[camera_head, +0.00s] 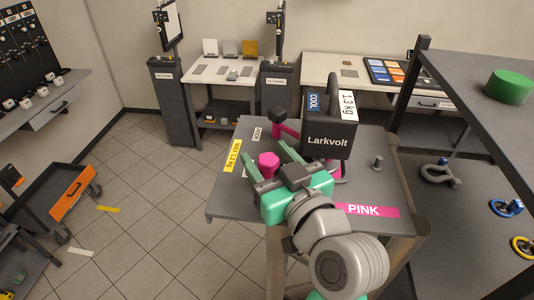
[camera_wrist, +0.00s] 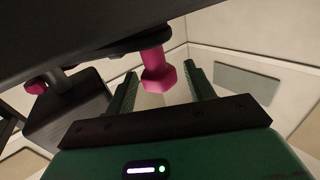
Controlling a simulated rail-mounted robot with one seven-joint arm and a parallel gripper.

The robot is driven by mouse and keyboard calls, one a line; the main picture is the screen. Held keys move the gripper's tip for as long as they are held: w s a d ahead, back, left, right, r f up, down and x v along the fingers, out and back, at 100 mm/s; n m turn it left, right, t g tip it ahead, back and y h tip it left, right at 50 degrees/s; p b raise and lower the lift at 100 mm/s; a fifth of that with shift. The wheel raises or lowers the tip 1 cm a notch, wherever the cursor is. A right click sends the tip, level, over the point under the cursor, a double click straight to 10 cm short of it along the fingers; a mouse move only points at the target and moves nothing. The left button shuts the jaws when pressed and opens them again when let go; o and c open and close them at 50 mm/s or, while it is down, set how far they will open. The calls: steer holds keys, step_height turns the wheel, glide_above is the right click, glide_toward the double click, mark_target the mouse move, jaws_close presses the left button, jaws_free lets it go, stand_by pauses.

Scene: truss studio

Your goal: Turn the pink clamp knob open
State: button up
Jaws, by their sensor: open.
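The pink clamp knob (camera_head: 268,165) is a faceted pink piece near the left part of the grey table top in the head view. In the wrist view the knob (camera_wrist: 158,78) hangs on a pink stem in the middle. My gripper (camera_head: 264,150), green with a dark palm, reaches in from the lower right. Its two fingers are open, one on each side of the knob, with visible gaps in the wrist view (camera_wrist: 160,68). It is not closed on the knob.
A black Larkvolt box (camera_head: 330,130) stands just right of my gripper. A pink label (camera_head: 365,210) marks the grey table (camera_head: 225,205). A peg (camera_head: 377,163) stands on the right. A dark shelf with a green disc (camera_head: 508,87) overhangs at far right. The tiled floor on the left is largely clear.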

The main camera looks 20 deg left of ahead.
steer(key=shift+w+a, duration=0.1)
steer(key=shift+a, duration=0.05)
jaws_close()
